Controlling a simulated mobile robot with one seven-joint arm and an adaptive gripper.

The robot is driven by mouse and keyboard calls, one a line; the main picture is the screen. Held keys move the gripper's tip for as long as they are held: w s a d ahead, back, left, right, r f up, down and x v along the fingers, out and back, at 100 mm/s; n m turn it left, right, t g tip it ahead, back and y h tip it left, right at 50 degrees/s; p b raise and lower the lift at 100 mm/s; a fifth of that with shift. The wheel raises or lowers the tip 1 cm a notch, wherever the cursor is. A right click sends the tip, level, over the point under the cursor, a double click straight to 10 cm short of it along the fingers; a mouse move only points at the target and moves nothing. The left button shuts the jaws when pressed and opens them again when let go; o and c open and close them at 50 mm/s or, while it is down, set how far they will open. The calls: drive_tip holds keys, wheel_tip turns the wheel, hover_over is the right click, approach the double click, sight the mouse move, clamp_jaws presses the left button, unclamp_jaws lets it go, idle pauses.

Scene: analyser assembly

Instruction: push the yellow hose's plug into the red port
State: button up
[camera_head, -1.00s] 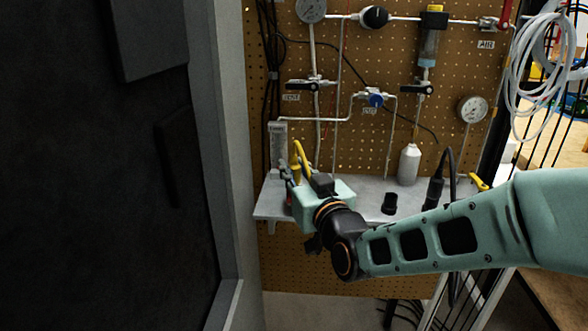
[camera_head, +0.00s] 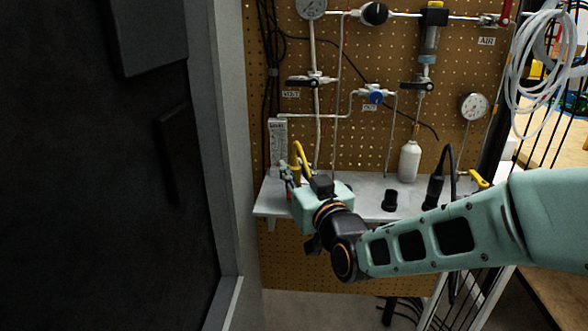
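The yellow hose (camera_head: 302,157) curves upright at the left end of the grey shelf, just beyond my wrist. Its plug is hidden or too small to make out. My gripper (camera_head: 288,176) is at the left end of the shelf, close beside the yellow hose. My wrist covers much of it, so I cannot tell whether its fingers are open, shut or touching the hose. I cannot make out the red port.
The grey shelf (camera_head: 365,209) holds a white bottle (camera_head: 409,162) and a black cup-like part (camera_head: 390,200). Pipes, valves and gauges cover the pegboard (camera_head: 460,60) behind. A dark cabinet with a grey frame (camera_head: 215,150) stands close on the left.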

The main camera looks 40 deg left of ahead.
drive_tip(key=o, duration=0.5)
drive_tip(key=shift+d, duration=0.1)
drive_tip(key=v, duration=0.7)
